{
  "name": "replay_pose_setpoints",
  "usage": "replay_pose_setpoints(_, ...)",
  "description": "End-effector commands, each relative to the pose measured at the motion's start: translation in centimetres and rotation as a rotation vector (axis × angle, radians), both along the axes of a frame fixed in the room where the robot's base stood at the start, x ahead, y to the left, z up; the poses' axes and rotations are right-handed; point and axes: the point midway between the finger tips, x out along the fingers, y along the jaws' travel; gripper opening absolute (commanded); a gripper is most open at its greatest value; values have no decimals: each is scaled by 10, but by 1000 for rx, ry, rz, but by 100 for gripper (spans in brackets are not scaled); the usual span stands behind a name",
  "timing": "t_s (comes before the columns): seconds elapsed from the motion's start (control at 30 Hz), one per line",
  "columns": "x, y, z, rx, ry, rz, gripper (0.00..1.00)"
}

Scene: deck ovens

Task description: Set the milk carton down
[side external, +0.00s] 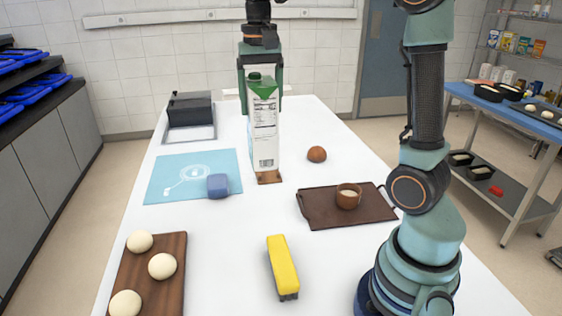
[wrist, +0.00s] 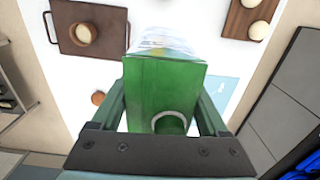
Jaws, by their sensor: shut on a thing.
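The milk carton (side external: 264,135) is white with a green top and stands upright in the side view, behind the middle of the white table. My gripper (side external: 262,106) comes from above and is shut on its upper part, one finger on each side. In the wrist view the carton's green top (wrist: 165,88) fills the space between my gripper's fingers (wrist: 163,110). A small brown square piece (side external: 270,178) shows at the carton's foot, mostly covered by it. I cannot tell whether the carton's bottom touches it.
A blue mat (side external: 165,172) with a blue block (side external: 218,186) lies left of the carton. A brown bun (side external: 317,154) and a dark tray (side external: 325,214) with a cup (side external: 348,196) are right. A yellow-topped brush (side external: 283,265) and a dough board (side external: 178,242) are nearer. A black box (side external: 190,109) stands behind left.

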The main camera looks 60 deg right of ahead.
Motion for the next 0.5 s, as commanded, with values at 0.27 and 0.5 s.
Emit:
replay_pose_setpoints(0.27, 0, 1, -57, 0, 0, -1, 0)
replay_pose_setpoints(0.5, 0, 1, -106, 1, 1, -1, 0)
